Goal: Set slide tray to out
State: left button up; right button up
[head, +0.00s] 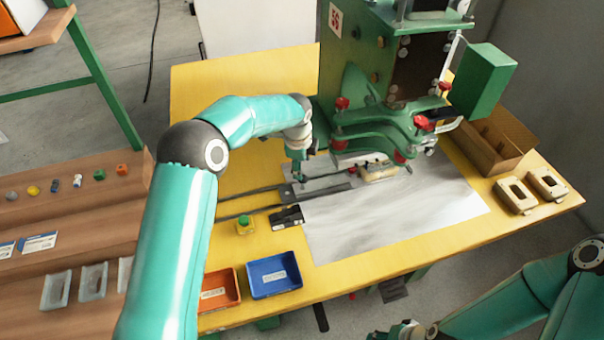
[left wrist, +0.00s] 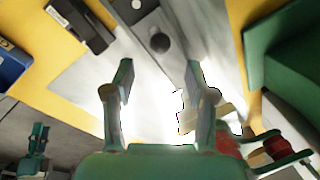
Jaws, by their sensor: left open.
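The slide tray (head: 328,189) appears as a narrow grey metal strip on the pale sheet in front of the green press. In the left wrist view, the strip (left wrist: 181,46) carries a round dark knob (left wrist: 160,42). My left gripper (head: 300,178) is over the strip, and in the left wrist view its two fingers (left wrist: 158,78) are spread with nothing between them. The knob lies just beyond the fingertips, apart from them as far as I can tell. My right gripper (head: 400,331) is at the bottom edge, partly cut off, its jaws unclear.
A tan part (head: 378,171) lies under the green press (head: 372,120). A black box (head: 287,217), a yellow button box (head: 245,224), a blue bin (head: 274,275) and an orange bin (head: 219,291) are nearby. The front of the pale sheet (head: 400,220) is clear.

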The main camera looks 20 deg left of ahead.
pick_arm(q)
jog(key=f, duration=0.3)
jog(key=w+f+p, duration=0.1)
jog(key=f, duration=0.3)
jog(key=shift+w+f, duration=0.15)
jog(key=shift+w, duration=0.05)
